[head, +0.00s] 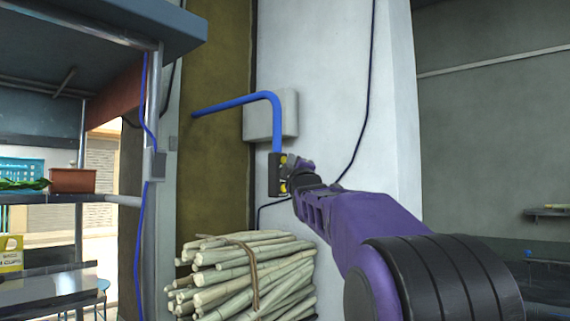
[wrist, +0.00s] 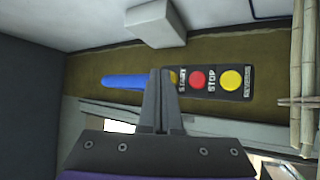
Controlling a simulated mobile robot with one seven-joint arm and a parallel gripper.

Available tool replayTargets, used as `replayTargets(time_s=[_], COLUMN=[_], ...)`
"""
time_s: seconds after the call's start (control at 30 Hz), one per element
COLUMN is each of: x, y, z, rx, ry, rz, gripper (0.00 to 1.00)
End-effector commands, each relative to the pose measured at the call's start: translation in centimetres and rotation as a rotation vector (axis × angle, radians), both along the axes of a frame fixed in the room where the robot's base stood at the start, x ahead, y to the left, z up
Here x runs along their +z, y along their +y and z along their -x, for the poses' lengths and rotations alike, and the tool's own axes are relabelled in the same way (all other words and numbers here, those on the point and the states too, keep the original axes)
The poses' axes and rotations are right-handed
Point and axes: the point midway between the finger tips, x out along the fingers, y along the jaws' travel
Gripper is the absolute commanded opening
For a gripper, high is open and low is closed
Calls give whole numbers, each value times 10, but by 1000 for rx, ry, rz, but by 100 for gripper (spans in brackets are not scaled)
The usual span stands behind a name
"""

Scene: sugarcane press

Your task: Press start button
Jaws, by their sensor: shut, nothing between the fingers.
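A black control box (head: 274,178) hangs on the wall below the blue pipe; my arm partly covers it. In the wrist view the box (wrist: 248,82) lies sideways, with a START label (wrist: 183,80), a red button (wrist: 197,80), a STOP label (wrist: 212,80) and a yellow button (wrist: 231,80). Another yellow patch (wrist: 174,77) shows at the START end, partly hidden by my fingers. My gripper (wrist: 160,72) is shut and empty, its tips in front of that end of the box. I cannot tell whether they touch it.
The blue pipe (head: 240,102) bends by a grey wall box (head: 271,117). A tied bundle of cane (head: 238,280) stands below the control box. A shelf with a planter (head: 73,180) is at the left.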

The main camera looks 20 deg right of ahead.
Motion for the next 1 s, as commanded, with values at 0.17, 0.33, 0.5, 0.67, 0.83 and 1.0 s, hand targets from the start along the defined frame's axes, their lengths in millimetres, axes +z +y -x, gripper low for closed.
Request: replayTargets(time_s=[0.17,0.33,0.5,0.67,0.83,1.0], x=[-1,0,-1,-2,0,0], y=[-4,-4,-7,-16,-25,-31], z=[6,6,9,22,37,46], rx=[-2,-2,-2,-4,-4,-2], ry=[1,1,0,-1,-1,0], rz=[0,0,0,1,1,1], gripper=[0,0,0,0,0,0])
